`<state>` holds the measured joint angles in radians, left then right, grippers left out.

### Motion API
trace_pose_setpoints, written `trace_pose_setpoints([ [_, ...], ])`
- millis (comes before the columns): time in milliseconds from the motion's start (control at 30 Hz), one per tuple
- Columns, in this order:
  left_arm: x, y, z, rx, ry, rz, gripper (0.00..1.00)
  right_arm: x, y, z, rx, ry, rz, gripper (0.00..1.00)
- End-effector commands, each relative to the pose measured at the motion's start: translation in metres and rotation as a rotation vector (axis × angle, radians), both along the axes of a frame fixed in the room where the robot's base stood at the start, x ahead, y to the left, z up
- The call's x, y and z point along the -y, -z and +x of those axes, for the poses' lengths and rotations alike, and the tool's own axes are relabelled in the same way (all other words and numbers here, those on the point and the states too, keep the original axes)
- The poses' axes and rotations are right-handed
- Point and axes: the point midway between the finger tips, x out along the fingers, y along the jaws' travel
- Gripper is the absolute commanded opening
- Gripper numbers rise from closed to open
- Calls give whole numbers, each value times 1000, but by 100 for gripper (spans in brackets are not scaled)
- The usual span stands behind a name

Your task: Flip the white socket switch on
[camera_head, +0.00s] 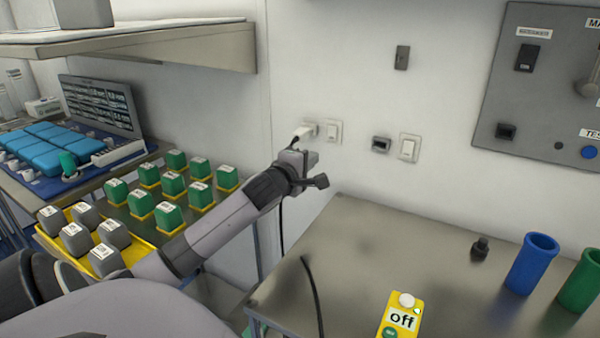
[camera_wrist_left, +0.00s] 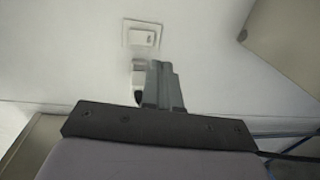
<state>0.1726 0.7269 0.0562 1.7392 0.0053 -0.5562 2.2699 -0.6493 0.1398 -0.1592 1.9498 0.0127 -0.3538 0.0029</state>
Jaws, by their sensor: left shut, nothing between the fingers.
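A white wall switch (camera_head: 334,132) sits beside a white plug (camera_head: 304,131) with a dark cord on the wall. A second white switch (camera_head: 409,148) is further right, beside a dark socket (camera_head: 380,145). My left gripper (camera_head: 312,159) is just below the plug and first switch in the head view, shut and empty. In the left wrist view the shut fingers (camera_wrist_left: 163,82) point toward the wall. They partly cover a pale fitting with a dark opening (camera_wrist_left: 138,72). A white switch (camera_wrist_left: 143,36) shows above it. Contact cannot be told. My right gripper is out of view.
A metal table (camera_head: 380,240) holds a yellow box marked "off" (camera_head: 401,318), a small black knob (camera_head: 480,248), a blue cup (camera_head: 532,264) and a green cup (camera_head: 582,280). Green and grey blocks stand on yellow trays at left. A grey control panel (camera_head: 545,80) hangs at right.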

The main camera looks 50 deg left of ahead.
Motion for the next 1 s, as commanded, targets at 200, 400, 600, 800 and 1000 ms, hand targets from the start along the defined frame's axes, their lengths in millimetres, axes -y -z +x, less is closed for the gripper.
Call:
trace_pose_setpoints([
  [200,9,5,-27,-2,2,-3,0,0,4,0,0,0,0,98],
  [400,12,6,-40,-2,0,-1,0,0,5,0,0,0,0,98],
  [600,13,6,-42,-1,-1,0,0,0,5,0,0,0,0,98],
  [800,13,6,-42,-1,-1,0,0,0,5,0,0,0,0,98],
  [1000,13,6,-42,-1,0,0,0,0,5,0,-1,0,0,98],
])
